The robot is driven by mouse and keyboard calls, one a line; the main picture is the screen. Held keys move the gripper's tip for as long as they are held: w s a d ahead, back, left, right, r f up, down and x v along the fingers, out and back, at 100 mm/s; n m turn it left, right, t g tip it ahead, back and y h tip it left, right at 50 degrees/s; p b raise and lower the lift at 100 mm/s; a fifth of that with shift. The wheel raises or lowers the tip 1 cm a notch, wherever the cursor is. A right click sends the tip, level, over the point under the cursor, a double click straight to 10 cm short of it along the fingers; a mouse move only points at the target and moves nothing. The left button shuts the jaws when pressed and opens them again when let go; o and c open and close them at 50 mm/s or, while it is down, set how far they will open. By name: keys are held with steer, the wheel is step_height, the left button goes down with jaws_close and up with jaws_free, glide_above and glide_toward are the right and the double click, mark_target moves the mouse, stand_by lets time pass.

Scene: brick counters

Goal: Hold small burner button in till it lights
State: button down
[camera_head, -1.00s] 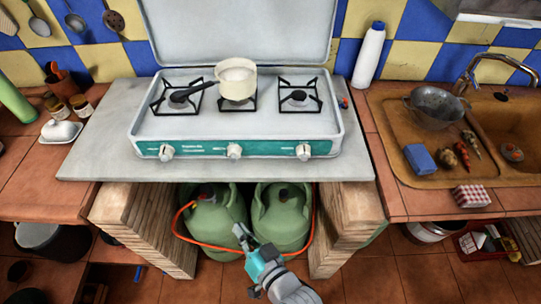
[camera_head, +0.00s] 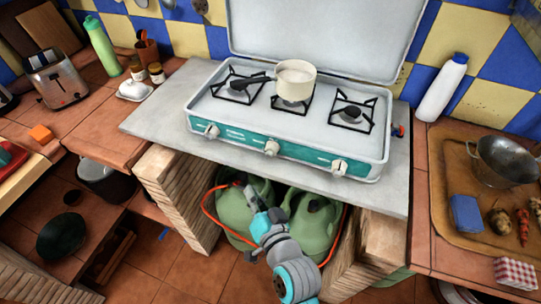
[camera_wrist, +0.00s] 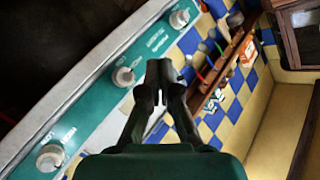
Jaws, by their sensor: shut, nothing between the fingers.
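A grey-white camping stove (camera_head: 230,110) with a raised lid stands on a grey slab, with three white knobs on its teal front panel: left (camera_head: 212,131), middle (camera_head: 271,147) and right (camera_head: 340,167). I cannot tell which one the task calls the small burner button. A cream pot (camera_head: 296,84) sits on the middle burner. My gripper (camera_head: 250,190) is shut and empty, below the stove front in the head view, in front of the gas bottles. In the wrist view, the shut fingertips (camera_wrist: 160,72) appear beside the panel's middle knob (camera_wrist: 124,77), apparently not touching it.
Green gas bottles (camera_head: 312,222) with an orange hose stand under the slab (camera_head: 155,115), between brick piers (camera_head: 180,195). A small red part (camera_head: 398,131) shows at the stove's right end.

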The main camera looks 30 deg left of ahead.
steer(key=shift+w+a, duration=0.35)
steer(key=shift+w, duration=1.05)
steer(key=shift+w+a, duration=0.4)
steer(key=shift+w, duration=1.05)
steer(key=shift+w+a, duration=0.35)
steer(key=shift+w, duration=1.05)
steer(key=shift+w+a, duration=0.1)
steer(key=shift+w, duration=0.3)
steer(key=shift+w, duration=0.4)
steer(key=shift+s, duration=0.15)
stand_by(0.5)
steer(key=shift+s, duration=0.7)
steer(key=shift+s+d, duration=0.25)
steer(key=shift+s, duration=0.55)
steer(key=shift+s+d, duration=0.2)
steer(key=shift+s, duration=0.6)
steer(key=shift+s+d, duration=0.25)
steer(key=shift+s, duration=0.55)
